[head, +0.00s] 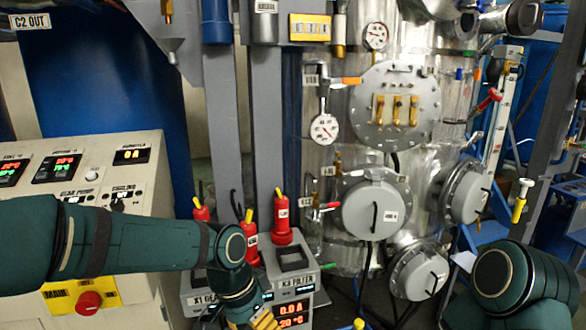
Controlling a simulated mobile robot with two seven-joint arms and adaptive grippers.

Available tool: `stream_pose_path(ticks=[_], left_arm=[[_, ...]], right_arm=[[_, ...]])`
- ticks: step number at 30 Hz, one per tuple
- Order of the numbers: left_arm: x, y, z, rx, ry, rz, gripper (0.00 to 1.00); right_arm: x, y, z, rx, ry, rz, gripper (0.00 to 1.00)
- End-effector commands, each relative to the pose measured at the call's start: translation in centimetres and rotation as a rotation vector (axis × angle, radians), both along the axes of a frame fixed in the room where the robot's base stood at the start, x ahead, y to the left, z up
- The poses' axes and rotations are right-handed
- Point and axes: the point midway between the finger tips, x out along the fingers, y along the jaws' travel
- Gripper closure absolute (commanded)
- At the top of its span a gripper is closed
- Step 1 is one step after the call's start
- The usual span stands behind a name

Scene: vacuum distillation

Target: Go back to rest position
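My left arm reaches in from the left, in front of the control panel (125,170), and bends down at the wrist. My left gripper (263,320) is at the bottom edge, in front of the low instrument box (290,283). Only a yellow part of it shows, cut off by the frame, so its opening and anything held are hidden. My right arm shows as a dark green joint at the bottom right. My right gripper is out of the frame.
A red button (88,303) sits on the panel's yellow plate. Red plugs (282,222) with yellow tops stand on the instrument box. Behind is a metal vessel (335,225) with gauges (324,129), valves and round hatches (376,208). A grey frame post (540,160) stands at right.

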Motion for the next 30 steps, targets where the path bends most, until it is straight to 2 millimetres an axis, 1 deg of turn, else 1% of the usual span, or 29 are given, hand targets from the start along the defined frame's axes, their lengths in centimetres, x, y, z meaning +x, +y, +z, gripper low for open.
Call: stream_pose_path(ticks=[1, 2, 3, 4, 5, 6, 8, 9, 12, 15, 18, 21, 24, 30], left_arm=[[0.0, -0.2, -4.3, -0.029, 0.028, 0.050, 0.33], [0.0, -0.3, -6.3, -0.047, 0.034, 0.086, 0.33], [0.0, -0.5, -9.0, -0.071, 0.042, 0.134, 0.33], [-0.2, -0.5, -11.0, -0.087, 0.048, 0.171, 0.33], [-0.4, -0.5, -12.9, -0.102, 0.054, 0.211, 0.33], [-0.8, -0.5, -15.4, -0.118, 0.061, 0.263, 0.33], [-1.5, -0.3, -19.0, -0.139, 0.070, 0.346, 0.33], [-2.2, 0.0, -21.3, -0.149, 0.075, 0.400, 0.33], [-4.2, 0.8, -26.3, -0.161, 0.081, 0.537, 0.33], [-6.3, 1.7, -30.1, -0.158, 0.078, 0.655, 0.33], [-8.0, 2.6, -32.5, -0.147, 0.071, 0.742, 0.33], [-9.0, 3.2, -33.7, -0.140, 0.062, 0.793, 0.33], [-9.4, 3.5, -34.2, -0.135, 0.055, 0.816, 0.33], [-9.3, 3.6, -34.2, -0.136, 0.052, 0.819, 0.33]], right_arm=[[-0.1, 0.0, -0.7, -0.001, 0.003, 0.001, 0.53], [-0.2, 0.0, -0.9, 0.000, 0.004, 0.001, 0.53], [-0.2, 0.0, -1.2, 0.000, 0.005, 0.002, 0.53], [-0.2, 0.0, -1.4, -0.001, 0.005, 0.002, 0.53], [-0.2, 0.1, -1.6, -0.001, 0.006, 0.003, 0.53], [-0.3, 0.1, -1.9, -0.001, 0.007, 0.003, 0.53], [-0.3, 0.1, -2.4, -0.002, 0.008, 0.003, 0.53], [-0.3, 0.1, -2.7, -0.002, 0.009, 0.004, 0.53], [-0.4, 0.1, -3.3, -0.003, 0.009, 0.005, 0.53], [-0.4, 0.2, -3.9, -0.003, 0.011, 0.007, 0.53], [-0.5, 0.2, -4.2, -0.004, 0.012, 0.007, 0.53], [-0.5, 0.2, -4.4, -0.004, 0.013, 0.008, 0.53], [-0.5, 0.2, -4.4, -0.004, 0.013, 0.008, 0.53], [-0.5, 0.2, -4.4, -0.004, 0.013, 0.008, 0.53]])
